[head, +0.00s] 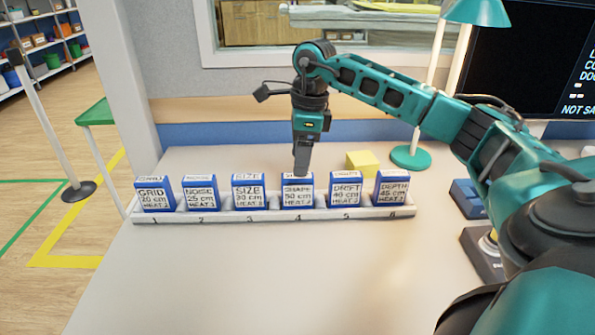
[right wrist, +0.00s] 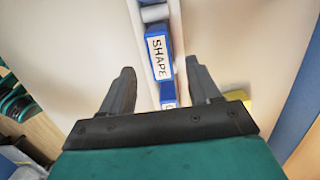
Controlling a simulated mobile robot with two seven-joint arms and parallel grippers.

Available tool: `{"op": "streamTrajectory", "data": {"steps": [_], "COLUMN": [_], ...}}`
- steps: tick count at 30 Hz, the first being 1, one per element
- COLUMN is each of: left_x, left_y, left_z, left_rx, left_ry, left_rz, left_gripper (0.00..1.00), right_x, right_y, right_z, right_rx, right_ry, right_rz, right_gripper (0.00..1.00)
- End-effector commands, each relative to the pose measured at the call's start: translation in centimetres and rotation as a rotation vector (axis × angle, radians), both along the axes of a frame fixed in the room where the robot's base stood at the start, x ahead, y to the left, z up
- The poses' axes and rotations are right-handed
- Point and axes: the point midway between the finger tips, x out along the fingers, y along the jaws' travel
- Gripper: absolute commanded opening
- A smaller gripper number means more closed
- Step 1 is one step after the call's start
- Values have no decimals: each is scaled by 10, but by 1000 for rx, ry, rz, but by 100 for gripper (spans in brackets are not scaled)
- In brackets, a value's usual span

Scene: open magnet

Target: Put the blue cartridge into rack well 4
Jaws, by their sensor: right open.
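The rack (head: 275,216) is a long white strip on the table with wells numbered 1 to 6. Each well holds a blue cartridge with a white label. The blue SHAPE cartridge (head: 298,196) stands upright in well 4, level with its neighbours. My right gripper (head: 301,170) points down at the top of this cartridge. In the right wrist view its two fingers (right wrist: 160,70) are apart, one on each side of the rack line, with the SHAPE cartridge (right wrist: 158,52) between and beyond them. Nothing is held. My left gripper is not in view.
GRID (head: 154,196), NOISE (head: 200,196) and SIZE (head: 249,194) stand left of well 4, DRIFT (head: 345,192) and DEPTH (head: 391,190) right of it. A yellow block (head: 362,163) and a teal lamp base (head: 410,157) lie behind the rack. The table front is clear.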

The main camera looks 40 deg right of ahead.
Motion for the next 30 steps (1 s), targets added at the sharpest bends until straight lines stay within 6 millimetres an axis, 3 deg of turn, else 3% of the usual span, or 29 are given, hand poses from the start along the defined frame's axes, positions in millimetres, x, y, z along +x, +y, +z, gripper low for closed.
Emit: {"op": "streamTrajectory", "data": {"steps": [3,9,30], "left_x": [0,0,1], "left_y": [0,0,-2], "left_z": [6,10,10], "left_rx": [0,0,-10], "left_ry": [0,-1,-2], "left_rz": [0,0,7], "left_gripper": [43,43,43], "right_x": [-1,-3,-4], "right_y": [-2,-4,-4], "right_z": [25,45,48], "right_rx": [1,0,1], "right_ry": [-3,0,1], "right_rz": [0,0,0], "right_gripper": [62,62,62]}}
